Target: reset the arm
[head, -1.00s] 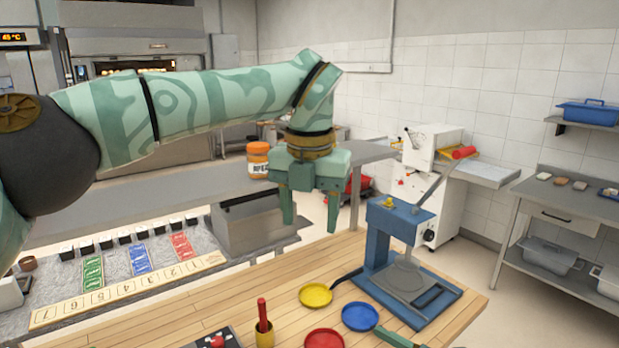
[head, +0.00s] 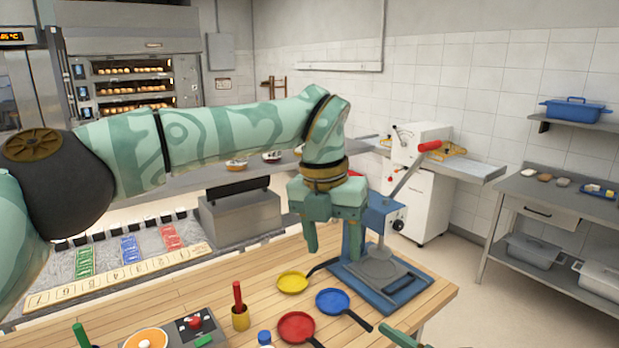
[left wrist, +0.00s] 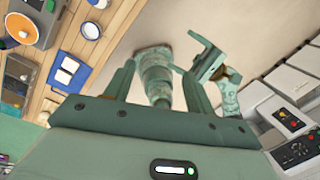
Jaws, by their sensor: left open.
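My left arm reaches in from the left of the head view, patterned in green. My left gripper (head: 332,248) hangs down from it with the fingers apart and nothing between them. It appears in front of the blue press (head: 380,275), above the wooden table; the exact gap cannot be told. In the left wrist view its two fingers (left wrist: 158,85) also stand apart and empty. Other green patterned parts of mine (left wrist: 157,68) show beyond them. A green piece (head: 399,338) at the bottom edge of the head view may be part of my right arm; its jaws cannot be made out.
A yellow pan (head: 292,282), a blue pan (head: 332,301) and a red pan (head: 297,326) lie on the wooden table (head: 205,290). A red-handled tool stands in a brass cup (head: 240,318). A grey shelf table (head: 545,200) is at the right, with open floor before it.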

